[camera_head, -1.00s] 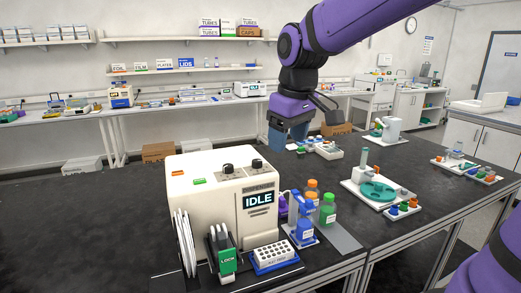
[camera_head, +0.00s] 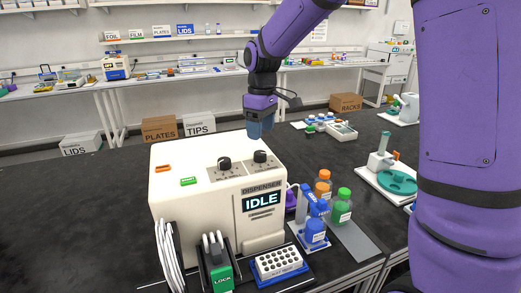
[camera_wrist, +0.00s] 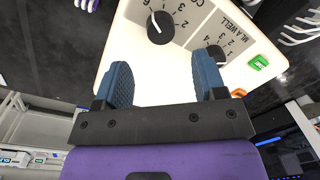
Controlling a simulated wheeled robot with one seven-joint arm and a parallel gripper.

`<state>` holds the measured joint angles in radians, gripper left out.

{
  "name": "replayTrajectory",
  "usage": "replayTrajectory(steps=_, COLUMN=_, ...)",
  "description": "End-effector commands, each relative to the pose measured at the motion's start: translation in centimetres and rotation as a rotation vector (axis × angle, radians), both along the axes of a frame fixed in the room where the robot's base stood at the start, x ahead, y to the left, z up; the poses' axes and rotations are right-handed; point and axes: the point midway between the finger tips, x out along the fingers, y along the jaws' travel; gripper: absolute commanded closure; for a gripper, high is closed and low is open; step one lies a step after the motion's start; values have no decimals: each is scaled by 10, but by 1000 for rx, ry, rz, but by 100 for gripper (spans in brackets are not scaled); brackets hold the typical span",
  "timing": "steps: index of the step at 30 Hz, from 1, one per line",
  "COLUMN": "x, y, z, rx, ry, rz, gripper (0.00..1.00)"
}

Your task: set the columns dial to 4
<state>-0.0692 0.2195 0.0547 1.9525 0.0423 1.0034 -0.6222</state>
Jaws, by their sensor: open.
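The dispenser (camera_head: 215,205) is a cream box with a screen reading IDLE. Two black dials stand on its top. The columns dial (camera_head: 260,156) is the right one in the head view. In the wrist view this dial (camera_wrist: 160,28) is at the top, with a white mark on the knob and numbers around it; its setting is not clear. The other dial (camera_head: 224,163), lettered for the well amount, also shows in the wrist view (camera_wrist: 216,54), partly behind a finger. My gripper (camera_wrist: 164,72) is open and empty, its blue fingers apart. In the head view my gripper (camera_head: 258,128) is behind and above the dispenser.
A green button (camera_head: 188,181) and an orange one (camera_head: 163,168) are on the dispenser top. A well plate (camera_head: 279,263), a green LOCK part (camera_head: 221,276) and bottles (camera_head: 341,207) stand close in front and to the right. The bench is bare to the left.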

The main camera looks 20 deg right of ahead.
Motion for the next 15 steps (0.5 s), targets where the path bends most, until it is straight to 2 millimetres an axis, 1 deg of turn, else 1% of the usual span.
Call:
replayTrajectory(steps=1, x=-1, y=0, z=-10, rx=0, ry=4, rz=0, gripper=36)
replayTrajectory(steps=6, x=-2, y=2, z=-40, rx=-1, ry=4, rz=-1, gripper=36)
replayTrajectory(steps=12, x=-3, y=2, z=-62, rx=-1, ry=2, rz=-1, gripper=36)
replayTrajectory(steps=15, x=-3, y=3, z=-68, rx=0, ry=0, rz=-1, gripper=36)
